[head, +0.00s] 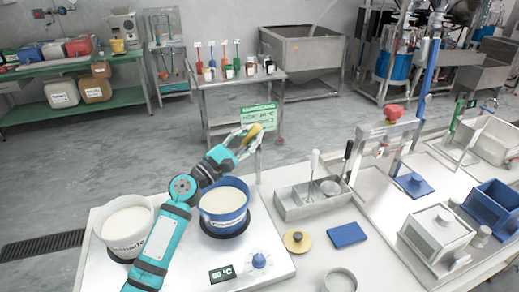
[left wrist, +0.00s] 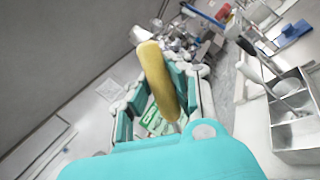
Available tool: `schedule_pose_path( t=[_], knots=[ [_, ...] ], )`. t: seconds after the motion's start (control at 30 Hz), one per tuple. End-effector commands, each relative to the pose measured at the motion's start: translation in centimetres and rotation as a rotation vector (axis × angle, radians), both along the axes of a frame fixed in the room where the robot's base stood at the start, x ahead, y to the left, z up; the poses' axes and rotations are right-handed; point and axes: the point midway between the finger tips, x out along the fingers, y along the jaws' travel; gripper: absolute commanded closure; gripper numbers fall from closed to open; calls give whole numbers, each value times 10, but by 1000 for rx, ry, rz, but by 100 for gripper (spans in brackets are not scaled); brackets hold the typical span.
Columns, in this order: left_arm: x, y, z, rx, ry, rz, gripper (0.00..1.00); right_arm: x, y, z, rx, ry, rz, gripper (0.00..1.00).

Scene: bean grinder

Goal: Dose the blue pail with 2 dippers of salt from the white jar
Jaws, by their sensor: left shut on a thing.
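The blue pail (head: 222,216), filled with pale cream contents, stands on a round black pad on the white hotplate unit. My left gripper (head: 248,139) is beyond and above the pail's right side, shut on a yellow elongated object (head: 255,132). In the left wrist view this yellow object (left wrist: 157,78) stands between the fingers of my left gripper (left wrist: 160,100); I cannot tell whether it is a dipper. A white round jar (head: 340,281) is cut off at the bottom edge; its contents are unclear. My right gripper is not in view.
A white pail (head: 110,238) with cream contents stands left of my arm. A steel tray (head: 310,203) holds upright tools. A yellow lid (head: 297,242) and blue pad (head: 347,235) lie on the counter. A trolley (head: 240,88) stands behind. Floor between is clear.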

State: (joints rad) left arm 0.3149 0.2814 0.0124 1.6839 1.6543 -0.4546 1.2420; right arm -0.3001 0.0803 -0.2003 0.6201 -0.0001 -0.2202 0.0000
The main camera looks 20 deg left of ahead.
Motion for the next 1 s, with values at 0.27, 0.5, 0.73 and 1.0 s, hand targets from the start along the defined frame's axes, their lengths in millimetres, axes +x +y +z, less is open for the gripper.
schedule_pose_path(
  t=[0.27,0.5,0.73,1.0],
  knots=[
    [0,28,11,-166,-1,1,100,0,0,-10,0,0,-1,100],
    [0,55,25,-323,1,2,100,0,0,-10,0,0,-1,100],
    [0,78,36,-468,1,1,100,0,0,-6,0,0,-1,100],
    [1,94,43,-564,2,0,100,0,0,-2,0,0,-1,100]
  ],
)
